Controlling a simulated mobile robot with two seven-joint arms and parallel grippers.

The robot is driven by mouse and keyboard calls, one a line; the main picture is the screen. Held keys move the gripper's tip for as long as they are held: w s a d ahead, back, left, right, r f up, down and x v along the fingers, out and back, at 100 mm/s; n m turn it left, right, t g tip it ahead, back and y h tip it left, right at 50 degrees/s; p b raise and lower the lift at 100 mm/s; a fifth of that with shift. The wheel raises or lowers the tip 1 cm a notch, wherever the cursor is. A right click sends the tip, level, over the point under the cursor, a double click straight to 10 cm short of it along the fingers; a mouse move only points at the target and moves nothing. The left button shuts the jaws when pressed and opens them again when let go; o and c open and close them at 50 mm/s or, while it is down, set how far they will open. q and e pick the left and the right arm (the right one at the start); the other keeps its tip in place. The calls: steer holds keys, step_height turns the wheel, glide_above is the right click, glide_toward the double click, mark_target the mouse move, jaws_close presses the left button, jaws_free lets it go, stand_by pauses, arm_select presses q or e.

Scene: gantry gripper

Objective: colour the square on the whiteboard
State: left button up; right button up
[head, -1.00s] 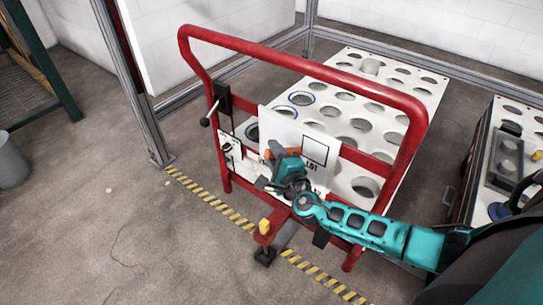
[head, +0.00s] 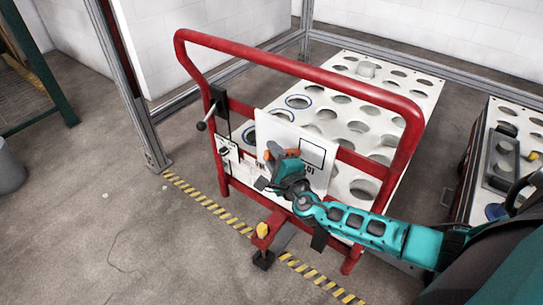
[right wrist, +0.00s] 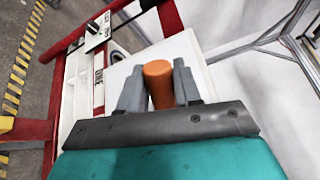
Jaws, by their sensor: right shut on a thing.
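The whiteboard (head: 268,126) is a white panel fixed on the red tubular frame of a cart. A square (head: 312,153) outlined in black, with a white inside, is on its right part, above some black lettering. My right gripper (head: 279,153) is in front of the board, left of the square. It is shut on an orange marker (right wrist: 158,82), which stands between the two grey fingers in the right wrist view. Whether the marker's tip touches the board is hidden. The square cannot be made out in the right wrist view. My left gripper is not in view.
The red cart frame (head: 300,70) arches over and around the board. A white table with round holes (head: 395,95) stands behind it. A grey post (head: 125,95) is at left, and another cart (head: 480,170) at right. Floor at lower left is clear.

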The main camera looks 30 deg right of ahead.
steer(key=shift+w+d, duration=0.1)
steer(key=shift+d, duration=0.15)
steer(key=shift+s+d+p, duration=0.4)
steer(key=shift+s+p, duration=0.1)
steer(key=shift+s, duration=0.3)
steer(key=shift+s+d+p, duration=0.35)
steer(key=shift+s+p, duration=0.15)
steer(key=shift+s, duration=0.25)
stand_by(0.4)
